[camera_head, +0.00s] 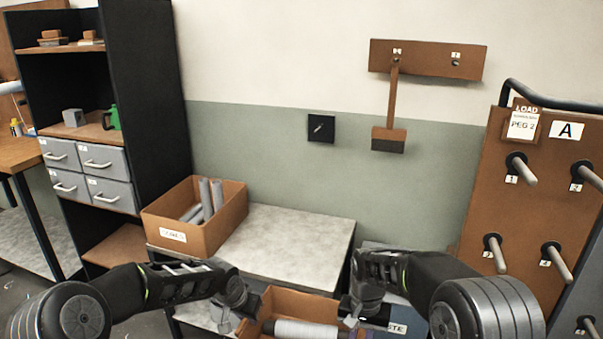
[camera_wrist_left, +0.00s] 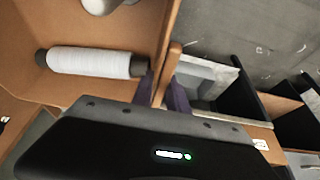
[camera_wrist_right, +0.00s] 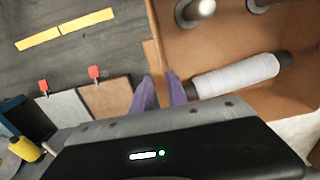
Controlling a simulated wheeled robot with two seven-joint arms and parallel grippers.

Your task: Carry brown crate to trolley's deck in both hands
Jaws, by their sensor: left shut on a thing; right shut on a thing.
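The brown crate (camera_head: 290,301) is at the bottom of the head view, between my two grippers, with white spools inside. My left gripper (camera_head: 240,322) is shut on its left wall; the left wrist view shows purple fingertips (camera_wrist_left: 167,88) on either side of the wall. My right gripper (camera_head: 350,318) is shut on the opposite wall, as the right wrist view shows (camera_wrist_right: 163,90). A white spool with dark ends lies in the crate in the left wrist view (camera_wrist_left: 95,62) and the right wrist view (camera_wrist_right: 238,75). The crate's underside is hidden. I cannot make out the trolley's deck for certain.
A grey-topped table (camera_head: 290,250) stands ahead, bearing another brown box (camera_head: 215,235) with grey tubes. A dark shelf unit (camera_head: 150,100) is at left. A brown peg board (camera_head: 525,220) marked A, with a black rail, stands at right. A dark bin (camera_head: 398,328) sits by my right gripper.

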